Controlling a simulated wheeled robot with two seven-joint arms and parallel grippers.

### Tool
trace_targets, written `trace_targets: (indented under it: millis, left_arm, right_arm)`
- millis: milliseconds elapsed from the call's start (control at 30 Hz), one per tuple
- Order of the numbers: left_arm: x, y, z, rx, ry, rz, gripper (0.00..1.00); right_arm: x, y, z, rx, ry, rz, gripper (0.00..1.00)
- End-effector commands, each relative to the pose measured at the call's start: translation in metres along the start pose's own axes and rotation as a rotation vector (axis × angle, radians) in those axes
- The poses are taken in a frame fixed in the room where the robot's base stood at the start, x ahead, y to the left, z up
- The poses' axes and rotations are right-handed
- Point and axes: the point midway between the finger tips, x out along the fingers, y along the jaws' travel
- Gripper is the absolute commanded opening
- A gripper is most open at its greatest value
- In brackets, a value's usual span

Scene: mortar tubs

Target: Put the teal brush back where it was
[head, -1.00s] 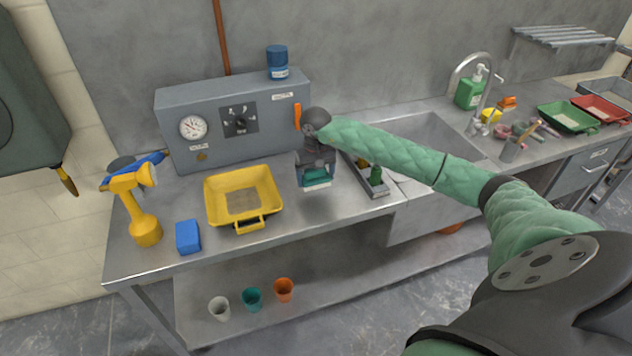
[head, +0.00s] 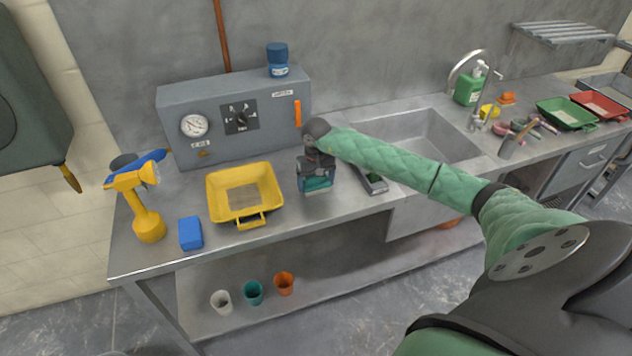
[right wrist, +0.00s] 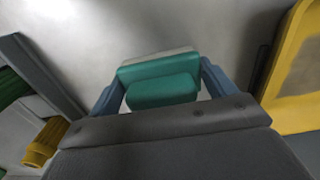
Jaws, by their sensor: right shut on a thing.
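My right gripper (head: 316,178) is shut on the teal brush (head: 318,184), which has a pale underside. In the right wrist view the brush (right wrist: 160,85) sits between the two blue-grey fingers. It is over the steel counter, between the yellow tray and a narrow grey tray (head: 378,187). I cannot tell whether its underside touches the counter. The grey tray, also at the left of the right wrist view (right wrist: 42,75), has green and yellow things in or by it; my arm partly hides it in the head view. My left gripper is out of view.
The yellow tray (head: 268,212) stands left of the brush, with a blue block (head: 190,233) and a yellow drill-like tool (head: 146,215) farther left. A grey control box (head: 180,105) stands behind. The sink (head: 425,135) lies to the right.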

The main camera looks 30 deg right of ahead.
Motion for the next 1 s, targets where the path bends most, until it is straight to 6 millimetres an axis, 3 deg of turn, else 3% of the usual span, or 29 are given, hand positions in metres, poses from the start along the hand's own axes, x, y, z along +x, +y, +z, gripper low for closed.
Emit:
trace_targets:
  millis: [133, 167, 233, 667, 833, 933, 1000]
  left_arm:
    - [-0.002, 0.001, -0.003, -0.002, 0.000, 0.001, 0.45]
    - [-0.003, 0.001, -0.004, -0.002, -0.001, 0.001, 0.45]
    - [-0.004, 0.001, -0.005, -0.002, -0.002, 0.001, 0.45]
    - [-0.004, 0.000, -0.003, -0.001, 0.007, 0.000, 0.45]
    - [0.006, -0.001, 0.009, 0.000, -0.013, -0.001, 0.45]
    - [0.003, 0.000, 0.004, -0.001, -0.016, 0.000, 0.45]
    - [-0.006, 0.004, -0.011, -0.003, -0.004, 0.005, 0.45]
  right_arm:
    - [0.001, 0.000, 0.000, 0.000, 0.001, 0.000, 0.58]
    - [0.001, 0.000, 0.000, 0.000, 0.001, 0.000, 0.87]
    - [0.001, 0.000, 0.000, 0.000, 0.000, 0.000, 1.00]
    - [-0.001, 0.000, 0.000, 0.000, -0.001, 0.000, 1.00]
    - [-0.005, 0.000, -0.001, 0.000, 0.002, 0.000, 1.00]
    - [-0.010, 0.000, -0.001, 0.000, 0.001, -0.001, 1.00]
    - [-0.014, 0.000, -0.001, 0.000, 0.001, -0.001, 1.00]
